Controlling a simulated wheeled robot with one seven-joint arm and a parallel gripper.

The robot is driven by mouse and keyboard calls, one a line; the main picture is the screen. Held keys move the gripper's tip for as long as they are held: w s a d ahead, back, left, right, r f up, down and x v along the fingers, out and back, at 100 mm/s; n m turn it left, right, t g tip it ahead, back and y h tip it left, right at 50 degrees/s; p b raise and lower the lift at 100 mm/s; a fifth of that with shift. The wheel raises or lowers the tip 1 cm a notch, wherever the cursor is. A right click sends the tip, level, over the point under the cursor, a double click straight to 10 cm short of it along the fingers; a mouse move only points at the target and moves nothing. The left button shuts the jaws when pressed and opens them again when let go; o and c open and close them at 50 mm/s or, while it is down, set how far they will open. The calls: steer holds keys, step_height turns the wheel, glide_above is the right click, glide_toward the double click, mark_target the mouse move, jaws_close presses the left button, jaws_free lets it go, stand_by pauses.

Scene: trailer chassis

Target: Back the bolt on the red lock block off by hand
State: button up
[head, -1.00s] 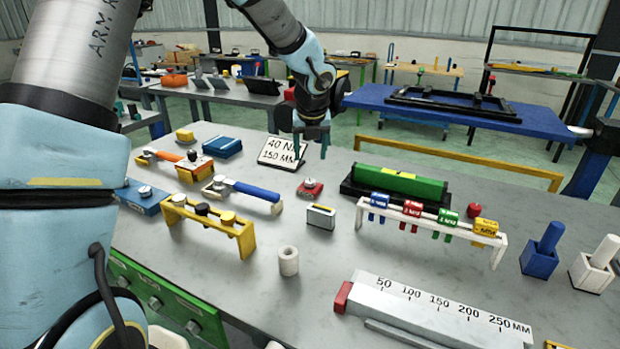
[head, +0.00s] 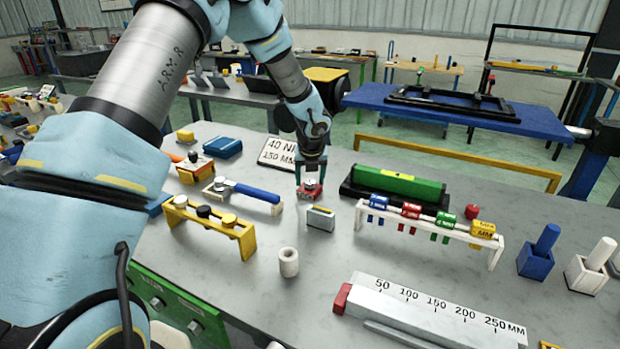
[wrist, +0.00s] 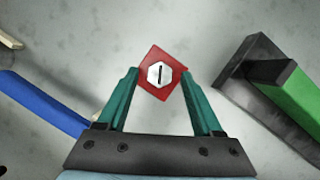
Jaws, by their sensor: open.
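The red lock block (head: 309,194) sits on the grey table, and it also shows in the wrist view (wrist: 150,88). The bolt (wrist: 160,74) on its top has a silver hex head with a dark line across it. My gripper (head: 309,180) points down over the block. In the wrist view my gripper (wrist: 160,78) has its two green fingers apart, one on each side of the bolt head. I cannot tell whether the fingers touch the block or the bolt.
A blue-handled tool (head: 245,193) lies left of the block. A green bar in a black holder (head: 392,190) stands to the right. A small grey box (head: 320,218) sits just in front, and the sign (head: 282,153) stands behind.

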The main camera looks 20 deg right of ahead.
jaws_close()
stand_by(0.4)
stand_by(0.4)
